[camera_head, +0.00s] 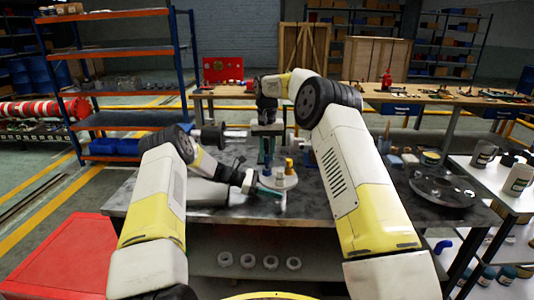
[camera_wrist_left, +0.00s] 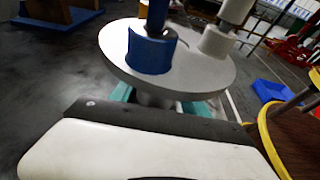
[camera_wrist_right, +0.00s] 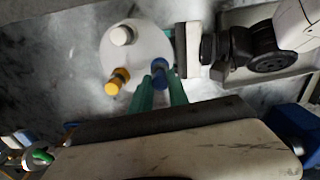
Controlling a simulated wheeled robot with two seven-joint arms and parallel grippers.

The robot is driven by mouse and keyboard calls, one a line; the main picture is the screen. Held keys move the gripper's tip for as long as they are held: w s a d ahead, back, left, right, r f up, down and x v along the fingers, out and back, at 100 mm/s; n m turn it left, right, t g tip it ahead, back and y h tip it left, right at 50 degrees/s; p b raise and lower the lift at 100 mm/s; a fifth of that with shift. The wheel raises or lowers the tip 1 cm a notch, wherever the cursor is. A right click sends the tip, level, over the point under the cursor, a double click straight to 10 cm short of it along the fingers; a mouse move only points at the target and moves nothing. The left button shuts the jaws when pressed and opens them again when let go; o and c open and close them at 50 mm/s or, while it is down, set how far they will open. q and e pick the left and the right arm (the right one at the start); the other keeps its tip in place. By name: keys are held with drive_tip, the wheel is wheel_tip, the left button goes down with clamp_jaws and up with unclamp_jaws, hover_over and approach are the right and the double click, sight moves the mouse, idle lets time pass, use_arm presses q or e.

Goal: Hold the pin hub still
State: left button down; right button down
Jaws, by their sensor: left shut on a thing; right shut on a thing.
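The pin hub is a round, light grey disc (camera_head: 291,182) above the workbench, also seen in the left wrist view (camera_wrist_left: 200,77) and right wrist view (camera_wrist_right: 147,42). It carries a blue pin (camera_wrist_right: 159,68) in a blue collar (camera_wrist_left: 152,50), a white collar (camera_wrist_left: 217,42) and a yellow piece (camera_head: 289,165). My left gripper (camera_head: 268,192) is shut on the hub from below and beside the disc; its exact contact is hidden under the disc. My right gripper (camera_wrist_right: 161,92) comes from above, its teal fingers shut on the blue pin.
The dark workbench (camera_head: 318,205) has small parts and jars at its right. A dark round plate (camera_head: 440,187) lies near its right edge. A red cabinet (camera_head: 65,255) stands front left. A blue tray (camera_wrist_left: 275,92) shows beyond the disc in the left wrist view.

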sight(267, 156)
drive_tip(key=shift+f, duration=1)
drive_tip(key=c, duration=1.2)
unclamp_jaws()
wheel_tip(267, 156, up, 12)
use_arm(q)
drive_tip(key=shift+c, duration=2.3)
unclamp_jaws()
